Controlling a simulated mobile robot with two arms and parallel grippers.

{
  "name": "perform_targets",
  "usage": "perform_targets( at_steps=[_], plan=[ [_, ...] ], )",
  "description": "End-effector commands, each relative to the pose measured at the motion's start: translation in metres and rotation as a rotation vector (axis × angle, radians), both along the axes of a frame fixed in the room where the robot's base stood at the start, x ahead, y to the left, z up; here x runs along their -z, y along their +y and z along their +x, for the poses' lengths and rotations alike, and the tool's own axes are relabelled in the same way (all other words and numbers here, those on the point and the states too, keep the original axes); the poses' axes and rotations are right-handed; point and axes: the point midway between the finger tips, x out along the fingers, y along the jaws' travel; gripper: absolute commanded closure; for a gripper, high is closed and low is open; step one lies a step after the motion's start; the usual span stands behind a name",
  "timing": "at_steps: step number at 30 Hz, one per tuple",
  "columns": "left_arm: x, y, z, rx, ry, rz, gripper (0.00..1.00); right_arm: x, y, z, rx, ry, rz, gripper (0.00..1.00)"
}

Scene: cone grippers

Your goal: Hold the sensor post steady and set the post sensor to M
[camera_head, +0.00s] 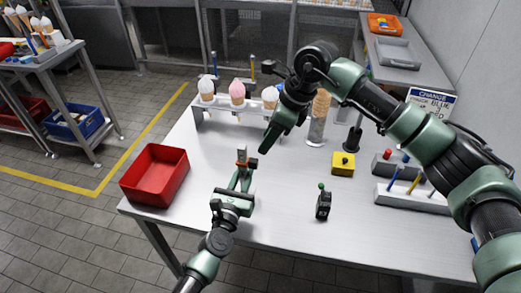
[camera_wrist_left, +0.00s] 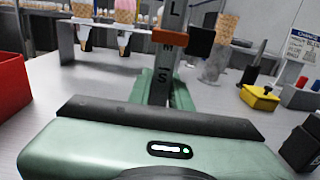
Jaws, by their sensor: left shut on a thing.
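The grey sensor post (camera_head: 241,153) stands upright near the middle of the table. The left wrist view shows its face (camera_wrist_left: 161,80) with the letters L, M and S from top to bottom. The post sensor, an orange-brown slider (camera_wrist_left: 170,38) with a black block (camera_wrist_left: 201,42) on its right, sits between L and M, just above the M. My left gripper (camera_head: 244,176) is shut on the lower post, its green fingers on either side below the slider. My right gripper (camera_head: 268,143) hangs above and right of the post, apart from it; its finger opening cannot be made out.
A red bin (camera_head: 155,176) stands at the left table edge. A white rack with ice-cream cones (camera_head: 237,92) is behind the post. A yellow block (camera_head: 343,164), a small black device (camera_head: 323,205) and a pen holder (camera_head: 410,197) stand to the right.

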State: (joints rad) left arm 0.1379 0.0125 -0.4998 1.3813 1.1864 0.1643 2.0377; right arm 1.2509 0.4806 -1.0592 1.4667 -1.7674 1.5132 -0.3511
Motion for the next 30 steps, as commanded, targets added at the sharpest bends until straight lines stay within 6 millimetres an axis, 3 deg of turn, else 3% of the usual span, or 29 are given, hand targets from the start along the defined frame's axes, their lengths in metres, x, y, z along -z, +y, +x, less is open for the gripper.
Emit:
perform_targets(
  at_steps=[7, 20, 21, 23, 30],
  plan=[
    [0.001, 0.000, 0.000, 0.000, 0.001, 0.000, 1.00, -0.030, -0.012, -0.004, 0.002, -0.001, 0.000, 0.60],
    [0.000, 0.000, 0.000, -0.001, 0.001, 0.000, 1.00, -0.034, -0.013, -0.005, 0.000, 0.000, 0.000, 0.60],
    [0.000, 0.000, 0.000, -0.001, 0.001, 0.000, 0.75, -0.033, -0.013, -0.005, 0.000, 0.000, 0.000, 0.60],
    [0.000, 0.000, 0.000, -0.001, 0.000, 0.000, 0.58, -0.033, -0.013, -0.005, 0.000, 0.000, 0.000, 0.60],
    [0.000, 0.000, 0.000, 0.000, 0.000, 0.000, 0.55, -0.033, -0.013, -0.005, 0.000, 0.000, 0.000, 0.60]
  ],
)
